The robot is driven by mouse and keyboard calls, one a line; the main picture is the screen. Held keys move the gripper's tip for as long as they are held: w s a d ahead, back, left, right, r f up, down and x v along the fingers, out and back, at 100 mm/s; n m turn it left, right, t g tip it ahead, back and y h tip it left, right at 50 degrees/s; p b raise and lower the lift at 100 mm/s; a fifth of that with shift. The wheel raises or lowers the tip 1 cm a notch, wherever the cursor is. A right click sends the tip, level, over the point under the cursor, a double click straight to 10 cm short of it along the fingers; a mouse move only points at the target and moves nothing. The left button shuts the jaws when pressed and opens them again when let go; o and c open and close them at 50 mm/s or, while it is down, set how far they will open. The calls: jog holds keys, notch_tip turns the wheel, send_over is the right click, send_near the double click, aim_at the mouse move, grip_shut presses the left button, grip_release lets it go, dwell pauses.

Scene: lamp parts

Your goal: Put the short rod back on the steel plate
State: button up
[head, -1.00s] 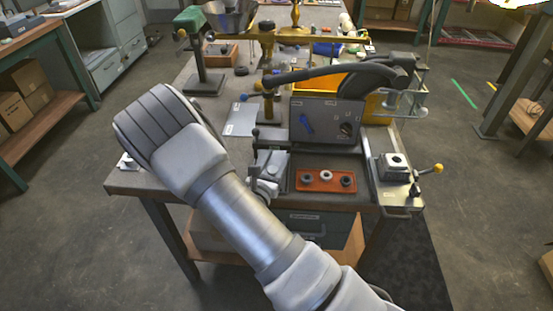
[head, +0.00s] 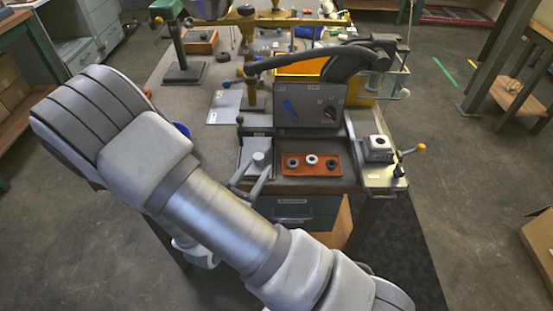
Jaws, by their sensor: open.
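A flat, light grey plate (head: 222,110) with small white labels lies on the bench left of the switch box; it looks like the steel plate. I see no rod lying on its visible part. I cannot make out the short rod for certain anywhere. My arm crosses the lower left of the head view and hides the bench's left front. My gripper is not in view.
In front lies an orange tray (head: 311,164) with several round parts. A small clamp block (head: 377,148) stands right. A blue round thing (head: 182,130) shows beside my arm.

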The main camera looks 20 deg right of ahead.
jog(key=s+d+r+m+g+y, duration=0.1)
jog(key=s+d+r+m+g, duration=1.05)
jog(key=m, duration=0.55)
jog(key=s+a+r+m+t+y, duration=0.3)
jog(key=s+a+r+m+y, duration=0.2)
jog(key=a+r+m+y, duration=0.2)
notch_tip(320, 180, up, 3)
jog(key=m+y, duration=0.3)
jog(key=shift+s+a+f+t, duration=0.2)
jog(key=shift+a+t, duration=0.05)
jog(key=shift+t, duration=0.1)
notch_tip(320, 180, up, 5)
jog(key=p, duration=0.4)
jog(key=shift+f+p, duration=0.15)
jog(key=shift+p, duration=0.2)
